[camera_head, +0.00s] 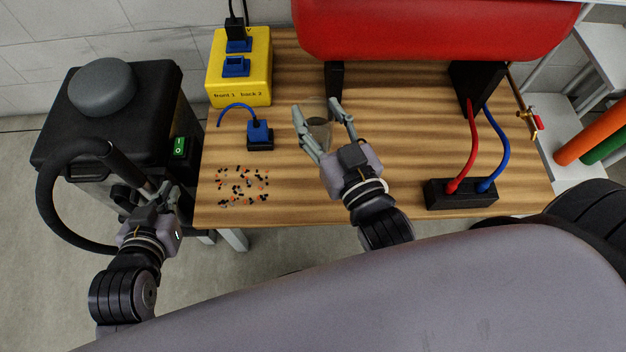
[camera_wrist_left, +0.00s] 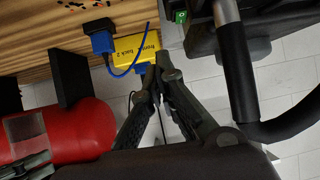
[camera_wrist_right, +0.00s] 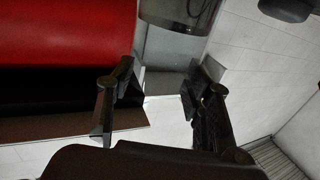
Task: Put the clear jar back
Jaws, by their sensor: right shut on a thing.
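The clear jar (camera_head: 318,108) is see-through, with a dark patch showing in it, and sits between the fingers of my right gripper (camera_head: 323,118) in the head view. My right gripper is shut on it, over the middle of the wooden table; I cannot tell whether the jar touches the tabletop. In the right wrist view the fingers of my right gripper (camera_wrist_right: 155,95) stand apart, and the jar's outline is hard to make out between them. My left gripper (camera_head: 165,188) is beside the black machine at the left; in the left wrist view its fingertips (camera_wrist_left: 162,68) meet with nothing visible between them.
A black vacuum-like machine (camera_head: 110,115) with a hose (camera_head: 42,205) stands left of the table (camera_head: 300,200). On the table are a yellow box (camera_head: 238,88), a blue plug (camera_head: 259,134), scattered bits (camera_head: 242,186), a black socket block (camera_head: 461,194) and a large red body (camera_head: 435,28).

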